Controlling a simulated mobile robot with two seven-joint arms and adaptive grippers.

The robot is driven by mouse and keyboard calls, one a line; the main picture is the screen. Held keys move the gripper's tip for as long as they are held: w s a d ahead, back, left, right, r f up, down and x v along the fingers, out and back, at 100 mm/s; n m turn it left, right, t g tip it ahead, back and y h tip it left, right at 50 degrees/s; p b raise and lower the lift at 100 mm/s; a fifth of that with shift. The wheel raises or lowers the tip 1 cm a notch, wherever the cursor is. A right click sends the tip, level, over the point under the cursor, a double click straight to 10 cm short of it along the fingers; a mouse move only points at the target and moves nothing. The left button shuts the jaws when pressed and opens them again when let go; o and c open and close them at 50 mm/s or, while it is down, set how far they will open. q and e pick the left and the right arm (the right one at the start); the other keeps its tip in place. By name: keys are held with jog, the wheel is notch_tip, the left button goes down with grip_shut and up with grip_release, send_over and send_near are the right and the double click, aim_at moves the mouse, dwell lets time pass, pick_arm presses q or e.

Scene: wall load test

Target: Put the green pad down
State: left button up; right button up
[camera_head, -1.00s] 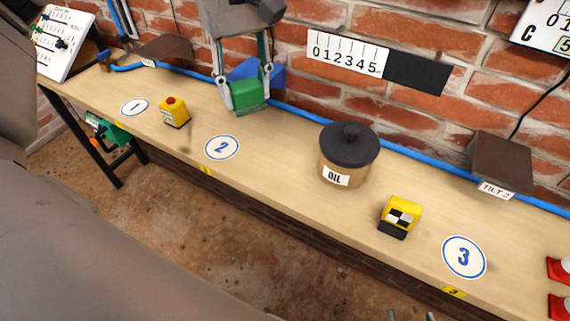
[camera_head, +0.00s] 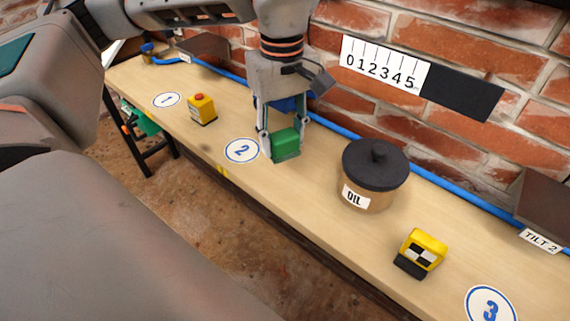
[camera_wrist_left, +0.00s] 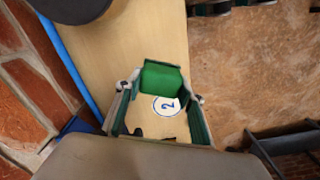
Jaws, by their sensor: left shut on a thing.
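The green pad (camera_head: 286,144) is a small green block at the bench, just right of the round 2 marker (camera_head: 242,151). My left gripper (camera_head: 284,142) is shut on it, with one finger on each side, pointing down. In the left wrist view the pad (camera_wrist_left: 161,76) sits between the tips of the gripper (camera_wrist_left: 160,92), and the 2 marker (camera_wrist_left: 166,105) shows partly behind it. The pad is low over the wooden bench (camera_head: 330,225); I cannot tell whether it touches. My right gripper is out of view.
A lidded oil pot (camera_head: 374,175) stands right of the pad. A yellow block with a checkered face (camera_head: 420,252) is farther right, a yellow red-button box (camera_head: 202,108) left. A blue object (camera_head: 290,103) is behind my gripper, near the brick wall (camera_head: 460,50).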

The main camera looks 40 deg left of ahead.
aim_at(283, 148)
pick_arm(q)
notch_tip(283, 148, down, 2)
jog(key=shift+f, duration=0.6)
notch_tip(283, 148, down, 4)
jog(key=shift+r+b, duration=0.1)
jog(key=shift+b, duration=0.45)
jog(key=shift+f, duration=0.3)
jog(key=shift+r, duration=0.1)
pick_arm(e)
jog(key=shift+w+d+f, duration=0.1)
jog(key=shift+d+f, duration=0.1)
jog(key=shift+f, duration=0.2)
pick_arm(q)
jog(key=o, duration=1.1)
jog(key=shift+f, duration=0.2)
